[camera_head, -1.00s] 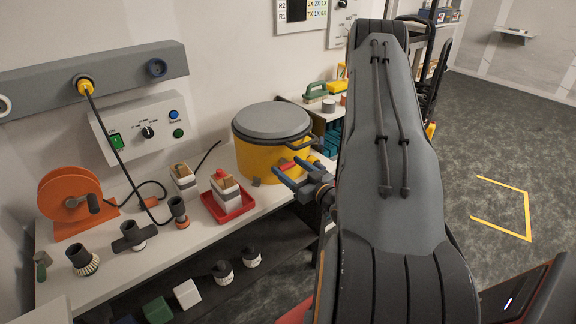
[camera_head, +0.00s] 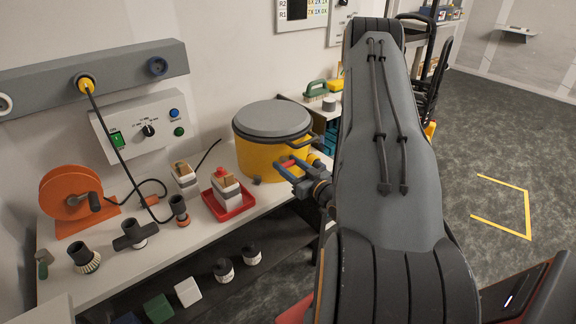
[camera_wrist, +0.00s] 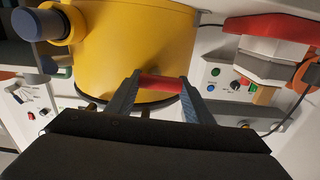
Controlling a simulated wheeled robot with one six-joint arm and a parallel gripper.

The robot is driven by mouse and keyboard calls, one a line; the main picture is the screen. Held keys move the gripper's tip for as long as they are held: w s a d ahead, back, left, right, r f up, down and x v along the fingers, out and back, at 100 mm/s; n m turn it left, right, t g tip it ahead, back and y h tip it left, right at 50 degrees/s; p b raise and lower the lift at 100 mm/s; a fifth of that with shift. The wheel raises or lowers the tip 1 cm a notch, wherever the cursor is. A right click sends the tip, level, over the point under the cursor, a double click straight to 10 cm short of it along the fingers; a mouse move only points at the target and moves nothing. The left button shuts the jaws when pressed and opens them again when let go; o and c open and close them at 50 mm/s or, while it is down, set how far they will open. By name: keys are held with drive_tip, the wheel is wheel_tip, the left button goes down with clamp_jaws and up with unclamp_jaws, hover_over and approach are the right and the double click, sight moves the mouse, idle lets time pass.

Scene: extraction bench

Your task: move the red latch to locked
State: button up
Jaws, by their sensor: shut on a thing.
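The red latch (camera_wrist: 160,83) is a short red bar at the yellow drum (camera_wrist: 135,40) in the wrist view, with the drum's wall behind it. My gripper (camera_wrist: 158,82) has one blue-grey finger at each end of the bar and is shut on it. In the head view my gripper (camera_head: 288,168) is at the front right of the yellow drum (camera_head: 262,158), and the red latch (camera_head: 287,163) shows partly between the fingers. The drum has a grey lid (camera_head: 273,119). The latch's mounting and any lock marking cannot be made out.
A red tray (camera_head: 228,207) with a white block stands left of the drum. A grey-and-white control box (camera_head: 145,130) is behind the bench. An orange cable reel (camera_head: 72,200) and several dark tools stand on the left. My arm hides the area right of the drum.

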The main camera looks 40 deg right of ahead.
drive_tip(key=m, duration=0.4)
drive_tip(key=shift+d+r+m+p, duration=0.1)
drive_tip(key=shift+r+m+p, duration=0.05)
drive_tip(key=shift+m+p, duration=0.15)
drive_tip(key=m, duration=0.4)
drive_tip(key=shift+d+r, duration=0.1)
drive_tip(key=shift+d, duration=0.05)
drive_tip(key=m, duration=0.4)
drive_tip(key=shift+d+m+p, duration=0.25)
drive_tip(key=shift+m+p, duration=0.15)
drive_tip(key=shift+d+m, duration=0.15)
drive_tip(key=shift+m, duration=1.85)
drive_tip(key=o, duration=1)
drive_tip(key=shift+o, duration=0.2)
